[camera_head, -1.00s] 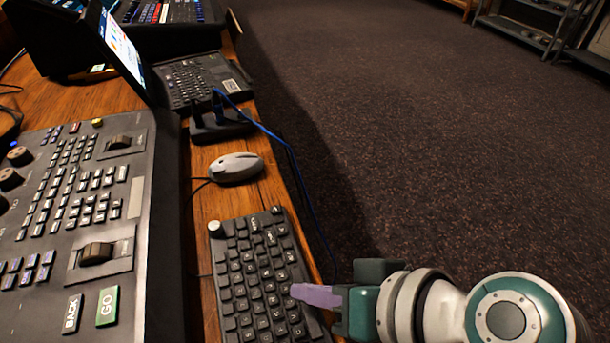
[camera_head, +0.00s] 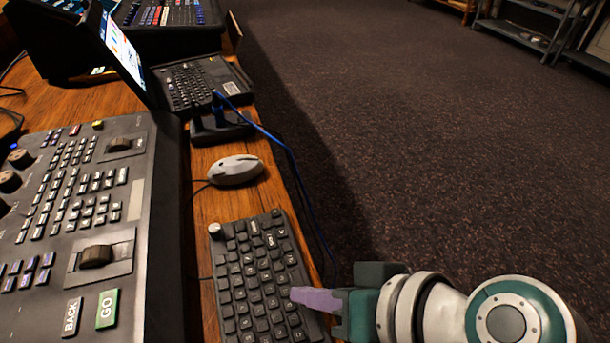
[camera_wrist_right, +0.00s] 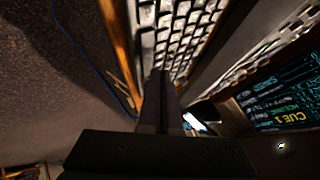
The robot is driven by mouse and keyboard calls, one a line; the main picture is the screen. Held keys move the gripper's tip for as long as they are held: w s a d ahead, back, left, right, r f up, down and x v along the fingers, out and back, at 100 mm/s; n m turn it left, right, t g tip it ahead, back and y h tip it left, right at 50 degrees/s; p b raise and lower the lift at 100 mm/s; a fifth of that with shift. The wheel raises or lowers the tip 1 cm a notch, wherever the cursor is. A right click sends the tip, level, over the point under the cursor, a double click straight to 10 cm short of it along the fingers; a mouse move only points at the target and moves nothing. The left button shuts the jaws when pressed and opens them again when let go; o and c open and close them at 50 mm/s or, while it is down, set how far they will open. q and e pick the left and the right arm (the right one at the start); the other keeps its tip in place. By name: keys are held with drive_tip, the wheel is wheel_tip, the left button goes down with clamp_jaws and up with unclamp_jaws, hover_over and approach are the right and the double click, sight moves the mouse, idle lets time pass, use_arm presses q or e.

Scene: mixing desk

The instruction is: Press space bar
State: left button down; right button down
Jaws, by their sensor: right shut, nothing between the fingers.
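A black keyboard (camera_head: 250,290) lies along the right edge of the wooden desk, with a pale knob at its far left corner. My right gripper (camera_head: 296,294) comes in from the right, with its purple fingertips over the keys on the keyboard's right side. It is shut and empty. I cannot tell whether the tips touch a key. The space bar cannot be clearly made out. In the right wrist view, the shut dark fingers (camera_wrist_right: 161,76) point toward the keyboard keys (camera_wrist_right: 172,38). My left gripper is not in view.
A grey mouse (camera_head: 236,170) lies just beyond the keyboard. A large mixing console (camera_head: 140,205) stands to the left. A blue cable (camera_head: 293,170) hangs along the desk's right edge, near my gripper. Beyond that edge is open carpet (camera_head: 430,150).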

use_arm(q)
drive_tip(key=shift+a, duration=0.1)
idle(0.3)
use_arm(e)
drive_tip(key=shift+f, duration=0.1)
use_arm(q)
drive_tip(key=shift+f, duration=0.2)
use_arm(e)
drive_tip(key=shift+f, duration=0.15)
use_arm(q)
drive_tip(key=shift+b, duration=0.3)
use_arm(e)
drive_tip(key=shift+f, duration=0.2)
